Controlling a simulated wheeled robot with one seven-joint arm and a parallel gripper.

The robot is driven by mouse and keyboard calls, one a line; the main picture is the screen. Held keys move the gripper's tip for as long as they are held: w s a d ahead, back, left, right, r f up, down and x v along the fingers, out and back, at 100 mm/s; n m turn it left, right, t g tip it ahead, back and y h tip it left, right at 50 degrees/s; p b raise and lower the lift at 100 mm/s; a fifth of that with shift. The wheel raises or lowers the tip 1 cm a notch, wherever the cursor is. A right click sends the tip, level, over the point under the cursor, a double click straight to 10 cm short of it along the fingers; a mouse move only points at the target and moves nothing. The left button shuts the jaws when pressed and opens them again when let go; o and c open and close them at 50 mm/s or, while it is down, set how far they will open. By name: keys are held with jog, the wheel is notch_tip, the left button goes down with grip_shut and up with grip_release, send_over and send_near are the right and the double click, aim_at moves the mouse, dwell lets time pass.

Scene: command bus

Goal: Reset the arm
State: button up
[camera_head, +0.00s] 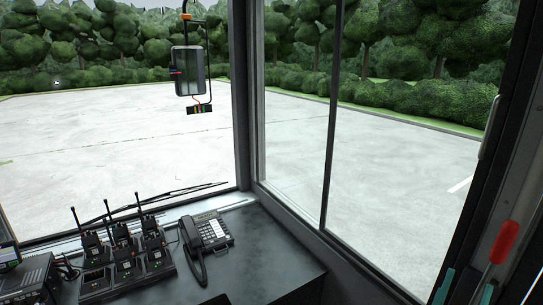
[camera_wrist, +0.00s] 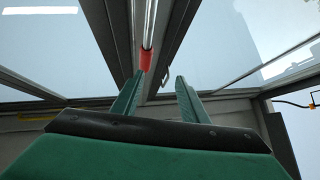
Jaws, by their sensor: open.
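My gripper (camera_head: 466,283) shows at the bottom right of the head view, with two teal fingertips pointing up. In the wrist view my gripper (camera_wrist: 160,86) is open, its two teal fingers spread with nothing between them. A red-handled metal rod (camera_head: 503,242) stands tilted just above and right of the fingertips in the head view. In the wrist view its red part (camera_wrist: 146,61) shows beyond the fingertips, nearer the left finger. I cannot tell whether they touch. Most of my arm is out of the head view.
A dark counter (camera_head: 270,252) holds a desk phone (camera_head: 209,231) and a charger with several radios (camera_head: 125,255). Windows and a dark door frame (camera_head: 490,150) stand close on the right. A mirror-like box (camera_head: 188,71) hangs outside. Pavement and trees lie beyond.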

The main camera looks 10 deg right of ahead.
jog(key=a+f+n+t+y, duration=0.5)
jog(key=a+f+n+y, duration=0.8)
jog(key=a+f+y, duration=0.7)
jog(key=s+a+f+m+g, duration=0.1)
jog(key=s+a+f, duration=0.3)
jog(key=s+a, duration=0.2)
jog(key=s+a+f+m+g+y, duration=0.1)
jog(key=s+a+f+g, duration=0.1)
jog(key=s+a+f, duration=0.3)
jog(key=s+a+f+m+g+y, duration=0.1)
jog(key=s+a+f+g, duration=0.1)
jog(key=s+a+f, duration=0.2)
jog(key=s+a, duration=0.3)
jog(key=a, duration=0.4)
jog(key=shift+s+a+f, duration=0.15)
jog(key=shift+a, duration=0.25)
jog(key=shift+c, duration=1.1)
jog(key=shift+s+d, duration=0.1)
jog(key=shift+d, duration=0.05)
jog(key=shift+d, duration=0.1)
